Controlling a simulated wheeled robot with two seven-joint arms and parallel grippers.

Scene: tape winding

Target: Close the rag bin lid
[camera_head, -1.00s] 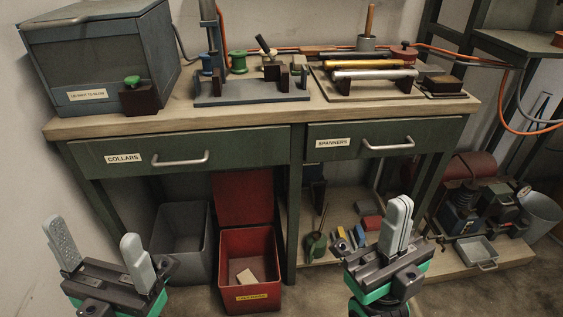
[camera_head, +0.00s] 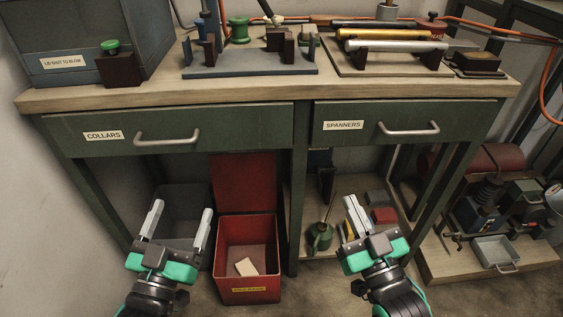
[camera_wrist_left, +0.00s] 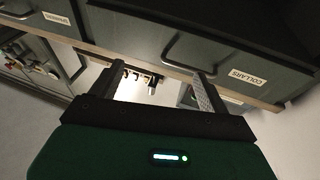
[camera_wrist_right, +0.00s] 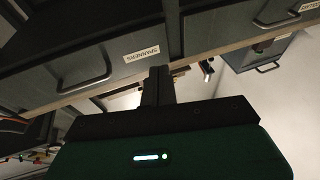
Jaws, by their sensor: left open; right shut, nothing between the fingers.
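The red rag bin (camera_head: 247,262) stands on the floor under the bench in the head view, with a yellow label on its front. Its red lid (camera_head: 245,184) stands upright at the back, so the bin is open. A pale block lies inside. My left gripper (camera_head: 181,222) is open and empty, left of the bin and in front of a grey bin. My right gripper (camera_head: 352,212) is shut and empty, right of the bin, in front of the lower shelf. The wrist views show the fingers and the bench drawers; the rag bin is not clear in either.
A grey open bin (camera_head: 185,212) stands left of the red one. The bench has a COLLARS drawer (camera_head: 170,130) and a SPANNERS drawer (camera_head: 400,122), both shut, above the bins. A green oil can (camera_head: 320,236) and small blocks are on the lower shelf. A grey tray (camera_head: 496,250) lies at right.

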